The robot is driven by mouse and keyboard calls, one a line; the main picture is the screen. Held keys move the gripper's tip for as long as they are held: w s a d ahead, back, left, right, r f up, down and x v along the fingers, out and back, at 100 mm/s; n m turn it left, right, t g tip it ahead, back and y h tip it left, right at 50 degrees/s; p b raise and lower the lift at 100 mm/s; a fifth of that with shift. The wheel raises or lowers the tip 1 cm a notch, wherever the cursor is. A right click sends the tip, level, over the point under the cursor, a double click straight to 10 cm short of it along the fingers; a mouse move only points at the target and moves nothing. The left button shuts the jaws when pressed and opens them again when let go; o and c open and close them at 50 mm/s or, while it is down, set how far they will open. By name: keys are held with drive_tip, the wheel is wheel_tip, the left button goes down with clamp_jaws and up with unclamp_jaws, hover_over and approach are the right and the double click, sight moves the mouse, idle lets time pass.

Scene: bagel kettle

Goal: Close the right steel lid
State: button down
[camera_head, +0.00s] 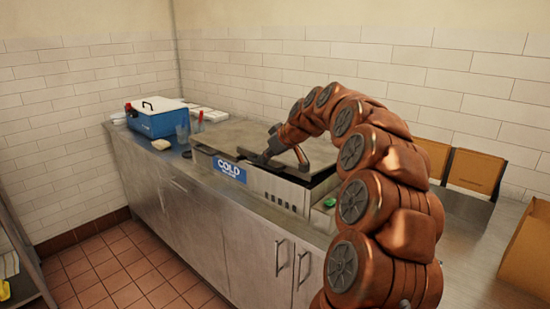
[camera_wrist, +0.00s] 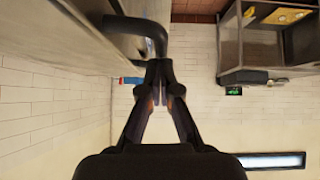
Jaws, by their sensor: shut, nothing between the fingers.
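In the wrist view my gripper (camera_wrist: 164,66) is shut and empty. A dark bent handle (camera_wrist: 150,28) on a steel panel (camera_wrist: 95,25) is just beyond the fingertips; contact is unclear.
A blue box with a white lid (camera_head: 157,115), a clear cup (camera_head: 182,133) and a red-capped bottle (camera_head: 200,121) stand at the counter's left. A green item (camera_head: 329,202) lies right of the unit. Cardboard boxes (camera_head: 472,170) stand at right.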

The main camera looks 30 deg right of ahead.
wheel_tip(320, 180, down, 6)
drive_tip(key=h+b, duration=0.1)
drive_tip(key=b, duration=0.4)
drive_tip(key=shift+s+a+n+b, duration=0.2)
drive_tip(key=shift+a+n+b, duration=0.15)
drive_tip(key=shift+a+n, duration=0.05)
drive_tip(key=shift+f, duration=0.35)
drive_tip(key=shift+r, duration=0.1)
drive_tip(key=s+r, duration=0.7)
drive_tip(key=r, duration=0.5)
drive_tip(key=shift+t+b, duration=0.3)
drive_tip(key=shift+b, duration=0.1)
drive_tip(key=shift+s+d+r, duration=0.1)
